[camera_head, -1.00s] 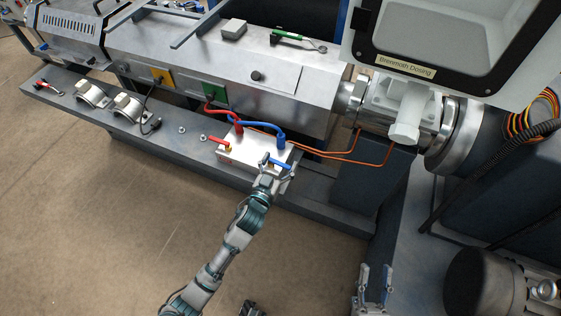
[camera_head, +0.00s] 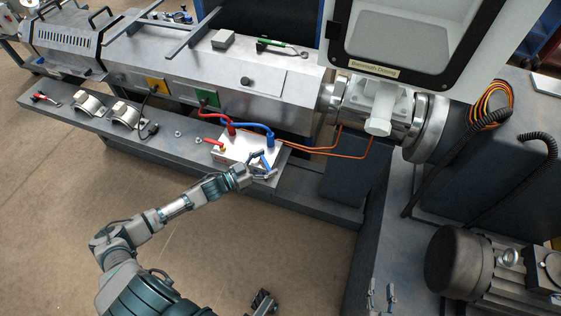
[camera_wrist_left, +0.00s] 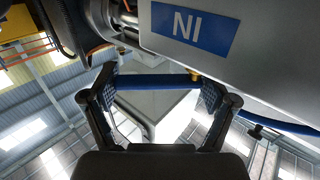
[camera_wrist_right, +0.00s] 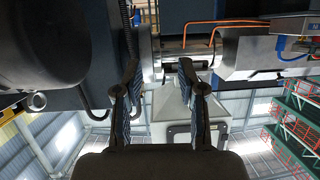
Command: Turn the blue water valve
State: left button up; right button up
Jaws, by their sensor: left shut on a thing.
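The blue valve handle (camera_head: 266,162) is at the right front of the white manifold box (camera_head: 235,149), which has a red valve handle (camera_head: 215,142) on its left. My left gripper (camera_head: 263,168) reaches in from the left and is shut on the blue handle. In the left wrist view the blue handle (camera_wrist_left: 155,81) spans between the two finger pads (camera_wrist_left: 160,95). The fingers partly hide the handle in the head view. My right gripper (camera_head: 381,298) is open and empty at the bottom right, with its fingers apart in the right wrist view (camera_wrist_right: 158,85).
Red and blue hoses (camera_head: 256,128) rise from the box. Metal clamps (camera_head: 88,103) and nuts lie on the ledge to the left. The extruder barrel (camera_head: 180,75) runs behind. A motor (camera_head: 490,265) stands at the lower right. The floor in front is clear.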

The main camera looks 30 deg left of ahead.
pick_arm(q)
jog(key=h, duration=0.1)
jog(key=m+g+h+b, duration=0.1)
jog(key=m+g+b, duration=0.1)
jog(key=shift+s+a+f+h, duration=0.2)
jog(key=shift+a+f+h, duration=0.05)
jog(key=shift+f+h, duration=0.15)
jog(key=shift+s+a+r+m+g+h+b, duration=0.1)
jog(key=shift+m+g+h+b, duration=0.35)
jog(key=shift+b, duration=0.1)
jog(key=shift+s+r+m+g+h+b, duration=0.1)
jog(key=shift+m+g+h+b, duration=0.35)
jog(key=shift+b, duration=0.05)
jog(key=shift+r, duration=0.1)
pick_arm(e)
notch_tip(320, 180, up, 11)
jog(key=a+t+y, duration=0.1)
jog(key=t+y, duration=0.1)
jog(key=t, duration=0.7)
jog(key=shift+m, duration=0.4)
jog(key=shift+a+f, duration=0.15)
pick_arm(q)
jog(key=o, duration=1.5)
jog(key=shift+s+a, duration=0.15)
jog(key=shift+a, duration=0.05)
jog(key=v, duration=1.1)
jog(key=shift+a, duration=0.4)
